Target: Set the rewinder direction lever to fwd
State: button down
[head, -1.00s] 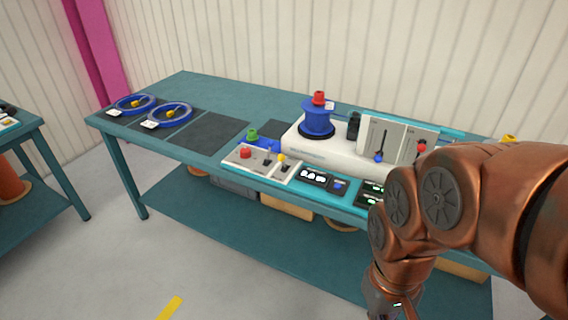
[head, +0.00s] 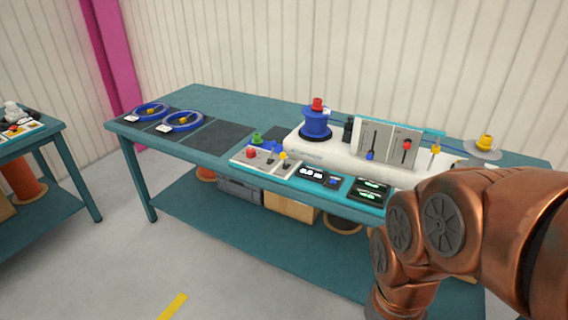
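The rewinder (head: 330,155) is a long white machine on the teal bench, with a blue spool (head: 316,123) with a red top at its left end. An upright grey panel on it carries a lever with a blue knob (head: 370,155) low in its slot and a lever with a red knob (head: 407,145). A yellow-knobbed lever (head: 435,150) stands right of the panel. A low control box (head: 262,160) in front has a red button and small levers, one yellow-tipped. Lever labels are too small to read. My copper arm covers the lower right; my gripper is out of view.
The teal bench (head: 215,100) holds blue cable coils (head: 182,122) on dark mats at left. Dark display units (head: 368,190) sit at its front edge. A second table (head: 40,150) stands at far left. Boxes and reels lie on the lower shelf. The floor in front is clear.

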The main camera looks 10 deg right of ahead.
aim_at(282, 155)
jog(key=u, duration=0.85)
jog(key=i, duration=0.6)
jog(key=z, duration=0.05)
